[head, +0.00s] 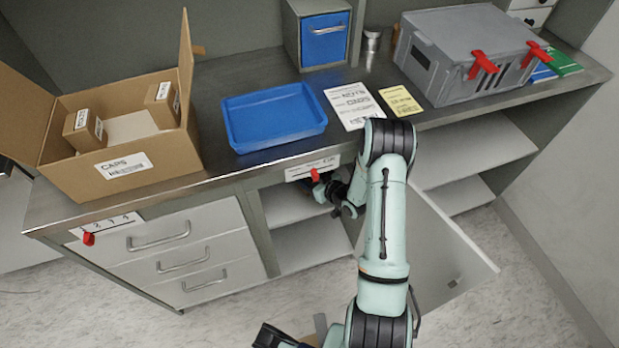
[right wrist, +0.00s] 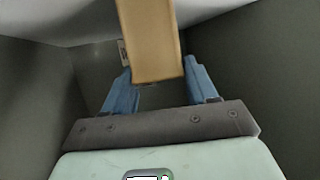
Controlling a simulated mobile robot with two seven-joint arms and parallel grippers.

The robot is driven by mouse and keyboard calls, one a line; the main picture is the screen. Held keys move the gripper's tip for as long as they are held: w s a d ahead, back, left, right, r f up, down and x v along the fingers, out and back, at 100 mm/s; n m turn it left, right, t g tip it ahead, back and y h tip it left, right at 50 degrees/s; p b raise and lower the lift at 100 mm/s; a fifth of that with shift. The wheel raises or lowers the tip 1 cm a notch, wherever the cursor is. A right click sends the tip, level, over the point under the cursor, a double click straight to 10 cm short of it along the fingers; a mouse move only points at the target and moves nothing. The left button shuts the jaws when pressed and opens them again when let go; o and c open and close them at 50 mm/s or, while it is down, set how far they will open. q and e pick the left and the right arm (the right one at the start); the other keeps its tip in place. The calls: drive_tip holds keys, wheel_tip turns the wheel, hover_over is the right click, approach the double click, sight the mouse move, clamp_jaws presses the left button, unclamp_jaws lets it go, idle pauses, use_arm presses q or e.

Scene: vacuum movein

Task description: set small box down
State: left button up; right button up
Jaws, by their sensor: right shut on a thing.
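A small brown box (right wrist: 150,42) is in the right wrist view, between the blue fingers of my right gripper (right wrist: 160,75), which is shut on it. Grey cabinet walls stand around it; whether the box touches a surface below is not clear. In the head view my right arm reaches into the open cabinet bay under the counter (head: 225,185), and my right gripper (head: 343,192) is partly hidden by the arm. The held box is not clear in the head view.
An open carton (head: 75,180) marked CAPS holds two small boxes. A blue tray (head: 240,143), papers (head: 352,104) and a grey case (head: 440,90) stand on the counter. An open cabinet door (head: 440,250) is right of my arm. Shelves (head: 310,245) below look empty.

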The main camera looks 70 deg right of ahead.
drive_tip(key=shift+f, duration=0.15)
drive_tip(key=o, duration=1.2)
use_arm(q)
drive_tip(key=shift+f, duration=0.1)
use_arm(e)
drive_tip(key=shift+s+r, duration=0.1)
drive_tip(key=shift+r, duration=0.15)
use_arm(q)
drive_tip(key=s+d+r+g+p, duration=0.1)
drive_tip(key=s+d+r+p, duration=0.1)
drive_tip(key=s+r+p, duration=0.1)
drive_tip(key=shift+s+d+r+h, duration=0.2)
drive_tip(key=shift+s+h, duration=0.2)
drive_tip(key=shift+s, duration=0.35)
use_arm(e)
drive_tip(key=v, duration=1.1)
drive_tip(key=shift+s+a, duration=0.25)
drive_tip(key=shift+s, duration=0.05)
drive_tip(key=shift+r, duration=0.15)
